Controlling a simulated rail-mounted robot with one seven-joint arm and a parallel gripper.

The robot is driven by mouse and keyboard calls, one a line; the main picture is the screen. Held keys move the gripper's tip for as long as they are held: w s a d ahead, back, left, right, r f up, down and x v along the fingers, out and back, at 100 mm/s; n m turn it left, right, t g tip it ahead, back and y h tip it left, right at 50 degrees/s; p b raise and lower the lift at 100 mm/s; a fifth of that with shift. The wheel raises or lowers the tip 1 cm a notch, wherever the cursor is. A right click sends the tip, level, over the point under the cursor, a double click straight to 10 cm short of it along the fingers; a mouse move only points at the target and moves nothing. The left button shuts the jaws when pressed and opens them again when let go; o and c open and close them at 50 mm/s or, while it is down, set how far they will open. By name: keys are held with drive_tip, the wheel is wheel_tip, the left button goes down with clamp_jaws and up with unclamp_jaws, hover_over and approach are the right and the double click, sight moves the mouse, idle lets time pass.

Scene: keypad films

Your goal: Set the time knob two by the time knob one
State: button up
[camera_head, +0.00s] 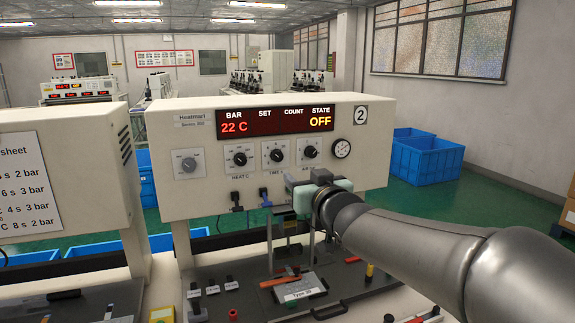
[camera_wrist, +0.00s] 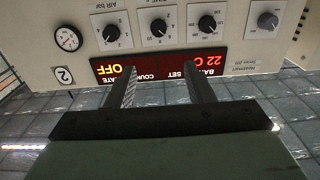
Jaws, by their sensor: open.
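The panel of machine 2 (camera_head: 260,187) faces me, with a "2" plate (camera_head: 360,115). Its time knob (camera_head: 276,155), labelled TIME, is the middle of three black knobs; it also shows upside down in the wrist view (camera_wrist: 158,28). Its exact setting is too small to read. My gripper (camera_head: 318,180) is in front of the panel, below the right-hand knob. In the wrist view my gripper (camera_wrist: 160,80) has its two fingers apart and empty, pointing toward the panel below the knob row in that picture. No time knob shows on the machine at left.
The heat knob (camera_head: 240,157) and air knob (camera_head: 311,152) flank the time knob; a gauge (camera_head: 341,148) sits right. The display (camera_head: 275,122) reads 22 C and OFF. The left machine (camera_head: 75,125) bears a printed sheet (camera_head: 25,185). Small tools lie on the bench below.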

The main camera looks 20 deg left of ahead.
sight(279, 156)
drive_tip(key=p+x, duration=0.4)
drive_tip(key=x, duration=1.1)
drive_tip(key=shift+w+d, duration=0.1)
drive_tip(key=shift+d, duration=0.1)
drive_tip(key=shift+w+a+f, duration=0.15)
drive_tip(key=shift+w+a, duration=0.3)
drive_tip(key=shift+w, duration=0.1)
drive_tip(key=c, duration=1)
